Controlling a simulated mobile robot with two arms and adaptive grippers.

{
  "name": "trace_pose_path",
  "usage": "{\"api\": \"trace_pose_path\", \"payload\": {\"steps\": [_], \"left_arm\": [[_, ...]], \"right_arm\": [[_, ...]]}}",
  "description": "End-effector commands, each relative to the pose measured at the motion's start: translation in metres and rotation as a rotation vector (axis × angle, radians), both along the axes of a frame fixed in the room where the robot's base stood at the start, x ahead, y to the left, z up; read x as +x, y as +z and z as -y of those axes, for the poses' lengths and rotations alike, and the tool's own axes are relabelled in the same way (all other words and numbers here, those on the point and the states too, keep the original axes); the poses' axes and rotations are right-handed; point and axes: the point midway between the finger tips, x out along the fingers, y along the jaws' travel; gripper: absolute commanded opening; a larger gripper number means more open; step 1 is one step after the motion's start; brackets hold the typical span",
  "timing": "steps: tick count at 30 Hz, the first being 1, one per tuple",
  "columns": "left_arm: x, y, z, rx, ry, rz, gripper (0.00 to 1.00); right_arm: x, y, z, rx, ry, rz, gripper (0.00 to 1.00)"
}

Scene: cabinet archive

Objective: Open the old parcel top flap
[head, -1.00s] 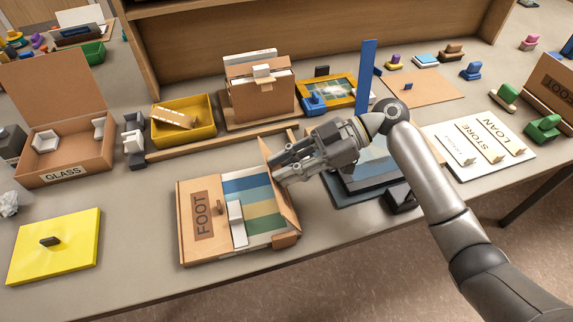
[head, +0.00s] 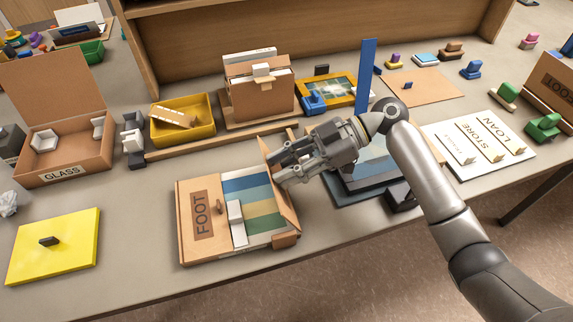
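The parcel is a flat cardboard box (head: 215,252) at the table's front, in the middle of the head view. Its left panel (head: 203,215) carries a FOOT label and a small brown peg (head: 219,206). Its right flap (head: 281,195) stands up at a tilt. My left gripper is out of view.
A GLASS box (head: 62,174) with its lid up stands at left, a yellow panel (head: 54,246) in front of it. A yellow tray (head: 183,120) and an upright file box (head: 259,100) stand behind the parcel. Bare table lies between yellow panel and parcel.

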Motion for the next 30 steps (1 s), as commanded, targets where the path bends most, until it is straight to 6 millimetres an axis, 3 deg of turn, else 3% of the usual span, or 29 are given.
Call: {"api": "trace_pose_path", "payload": {"steps": [8,21,30], "left_arm": [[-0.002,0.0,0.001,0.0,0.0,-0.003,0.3],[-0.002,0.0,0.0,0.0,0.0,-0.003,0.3],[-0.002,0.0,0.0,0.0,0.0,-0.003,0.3]], "right_arm": [[0.006,0.008,0.018,0.0,-0.003,0.003,0.32],[0.029,0.04,0.094,-0.001,-0.003,-0.001,0.32],[0.032,0.046,0.107,0.0,0.001,-0.001,0.32]]}}
